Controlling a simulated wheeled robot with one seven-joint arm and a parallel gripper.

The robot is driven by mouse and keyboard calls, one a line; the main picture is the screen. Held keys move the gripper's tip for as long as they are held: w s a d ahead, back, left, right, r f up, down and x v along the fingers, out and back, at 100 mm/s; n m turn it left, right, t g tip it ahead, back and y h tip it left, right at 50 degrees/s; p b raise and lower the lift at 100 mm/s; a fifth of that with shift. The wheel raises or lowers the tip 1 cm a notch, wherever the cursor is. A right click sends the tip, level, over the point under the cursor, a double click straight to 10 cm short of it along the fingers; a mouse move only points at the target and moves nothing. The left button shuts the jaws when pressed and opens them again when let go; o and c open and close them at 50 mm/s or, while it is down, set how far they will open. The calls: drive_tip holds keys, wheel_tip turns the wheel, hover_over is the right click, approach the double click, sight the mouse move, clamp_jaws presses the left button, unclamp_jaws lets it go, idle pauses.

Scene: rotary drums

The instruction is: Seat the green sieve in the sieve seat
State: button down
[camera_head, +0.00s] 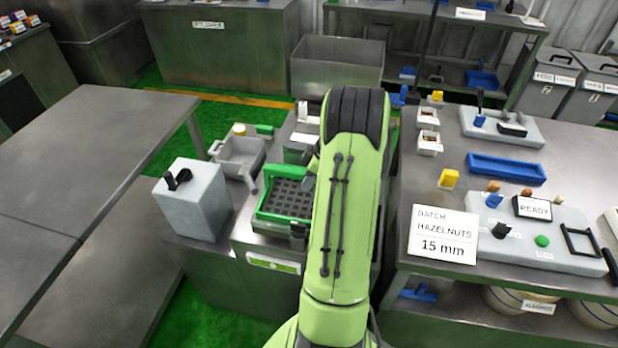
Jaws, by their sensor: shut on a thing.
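The green sieve (267,204), a green frame around a dark grid, is at the middle of the view, over the top of a grey metal machine. My green arm reaches forward and covers the sieve's right side. A small part of my gripper (310,178) shows at the sieve's right edge, shut on the sieve; its fingertips are mostly hidden. The sieve seat is not clearly visible; the sieve covers the machine top there. I cannot tell whether the sieve rests in the seat or is held just above it.
A grey box with a black switch (196,205) stands close left of the sieve. A grey tray (238,155) lies behind it. At right, a table holds a sign reading hazelnuts 15 mm (442,234), a blue tray (505,168) and a control panel (545,240). An empty table (75,160) is at left.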

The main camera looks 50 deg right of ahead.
drive_tip(key=shift+f+b, duration=0.6)
drive_tip(key=shift+f, duration=0.1)
drive_tip(key=c, duration=0.7)
unclamp_jaws()
drive_tip(key=p+v, duration=0.4)
drive_tip(key=v, duration=1.1)
drive_tip(key=shift+r, duration=0.35)
